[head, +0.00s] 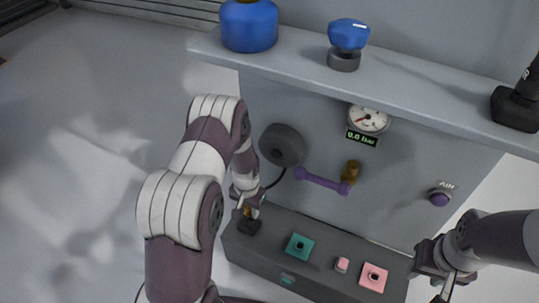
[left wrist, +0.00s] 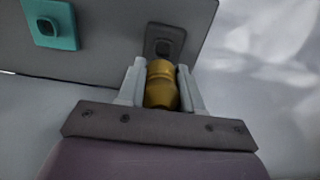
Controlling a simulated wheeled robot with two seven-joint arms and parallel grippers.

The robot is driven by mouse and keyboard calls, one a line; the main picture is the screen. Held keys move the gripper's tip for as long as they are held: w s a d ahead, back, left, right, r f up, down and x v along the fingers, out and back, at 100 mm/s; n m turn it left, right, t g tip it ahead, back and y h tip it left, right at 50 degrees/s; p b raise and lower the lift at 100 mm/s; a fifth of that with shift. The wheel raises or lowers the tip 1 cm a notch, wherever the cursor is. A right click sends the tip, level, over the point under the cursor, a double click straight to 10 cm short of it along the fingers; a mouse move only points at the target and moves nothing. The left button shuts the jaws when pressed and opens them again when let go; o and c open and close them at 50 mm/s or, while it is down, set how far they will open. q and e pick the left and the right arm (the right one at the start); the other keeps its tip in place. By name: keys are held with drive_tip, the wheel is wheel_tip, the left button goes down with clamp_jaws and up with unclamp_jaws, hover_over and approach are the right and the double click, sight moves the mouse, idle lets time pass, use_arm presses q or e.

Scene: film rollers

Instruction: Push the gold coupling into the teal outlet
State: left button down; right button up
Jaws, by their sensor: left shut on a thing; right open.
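The gold coupling (left wrist: 161,85) is held upright between the two pale fingers of my left gripper (left wrist: 160,88). In the head view my left gripper (head: 247,204) is over the dark holder (head: 248,226) at the left end of the grey box. The holder also shows just beyond the coupling in the left wrist view (left wrist: 164,42); I cannot tell whether they touch. The teal outlet (head: 299,246) is a square plate with a dark hole, right of the holder; it shows at upper left in the left wrist view (left wrist: 50,23). My right gripper (head: 443,288) is open and empty at the lower right.
A dark hose reel (head: 283,145) has a hose running down toward my left gripper. A purple lever (head: 322,180), brass valve (head: 351,171) and gauge reading 0.0 bar (head: 368,119) are on the panel. A pink outlet (head: 373,277) and pink block (head: 342,265) stand right of the teal outlet.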

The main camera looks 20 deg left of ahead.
use_arm(q)
drive_tip(key=s+d+r+n, duration=0.1)
drive_tip(key=s+d+n, duration=0.3)
drive_tip(key=d, duration=0.9)
drive_tip(key=n, duration=0.5)
approach(300, 247)
drive_tip(key=shift+f, duration=2.65)
drive_tip(key=shift+r+p, duration=0.1)
drive_tip(key=shift+p, duration=0.45)
use_arm(e)
drive_tip(key=shift+r, duration=0.5)
use_arm(q)
drive_tip(key=shift+f+b, duration=0.4)
drive_tip(key=shift+f, duration=0.1)
use_arm(e)
drive_tip(key=shift+f, duration=0.35)
